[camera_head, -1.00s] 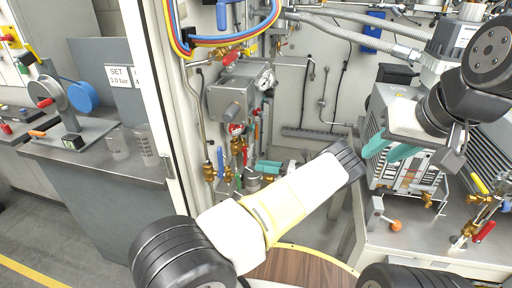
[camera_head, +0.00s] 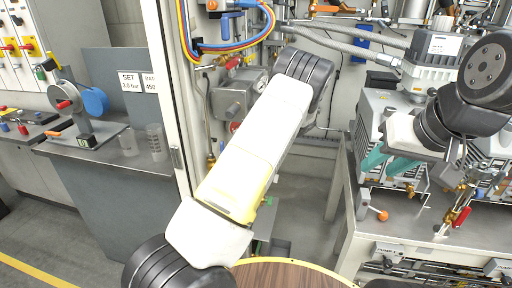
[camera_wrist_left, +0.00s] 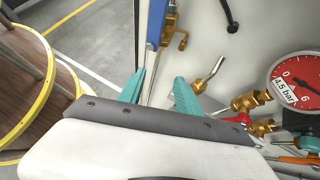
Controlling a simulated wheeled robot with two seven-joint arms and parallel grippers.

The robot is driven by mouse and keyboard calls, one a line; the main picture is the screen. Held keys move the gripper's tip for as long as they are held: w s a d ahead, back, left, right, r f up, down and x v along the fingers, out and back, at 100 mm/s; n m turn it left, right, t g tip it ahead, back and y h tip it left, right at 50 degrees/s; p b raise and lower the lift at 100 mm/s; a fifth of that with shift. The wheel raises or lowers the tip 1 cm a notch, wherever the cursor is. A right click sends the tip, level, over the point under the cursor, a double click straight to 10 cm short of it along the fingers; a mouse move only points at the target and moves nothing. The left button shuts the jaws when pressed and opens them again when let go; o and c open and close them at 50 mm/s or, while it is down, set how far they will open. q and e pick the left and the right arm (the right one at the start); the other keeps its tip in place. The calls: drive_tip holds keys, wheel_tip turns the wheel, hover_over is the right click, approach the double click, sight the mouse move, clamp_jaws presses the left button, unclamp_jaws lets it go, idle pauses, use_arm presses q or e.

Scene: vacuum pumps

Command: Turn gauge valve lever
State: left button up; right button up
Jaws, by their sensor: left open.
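In the left wrist view a red-faced gauge (camera_wrist_left: 297,80) marked 4.5 bar sits at the right edge. Brass fittings (camera_wrist_left: 250,102) and a red lever (camera_wrist_left: 238,119) are just below and left of it. My left gripper (camera_wrist_left: 160,92) is open, its teal fingers apart and left of the lever, not touching it. In the head view the red gauge (camera_head: 235,127) shows beside my left arm, which hides my left gripper and much of the valve piping. My right gripper (camera_head: 388,163) appears open and empty in front of the pump at right.
A grey box (camera_head: 232,98) and a red-handled valve (camera_head: 232,62) are above the red gauge. A steel side bench (camera_head: 110,150) is at left, a pump table (camera_head: 400,218) at right, and a round wooden top (camera_head: 290,275) at the bottom.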

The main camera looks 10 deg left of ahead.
use_arm(q)
drive_tip(key=s+d+r+n+t+h, duration=0.1)
drive_tip(key=s+r+n+h, duration=0.3)
drive_tip(key=r, duration=0.6)
drive_tip(key=s+d+h, duration=0.1)
drive_tip(key=s+h, duration=0.1)
drive_tip(key=s, duration=0.1)
drive_tip(key=shift+s+n+t, duration=0.15)
drive_tip(key=shift+n+t, duration=0.15)
drive_tip(key=shift+n, duration=0.1)
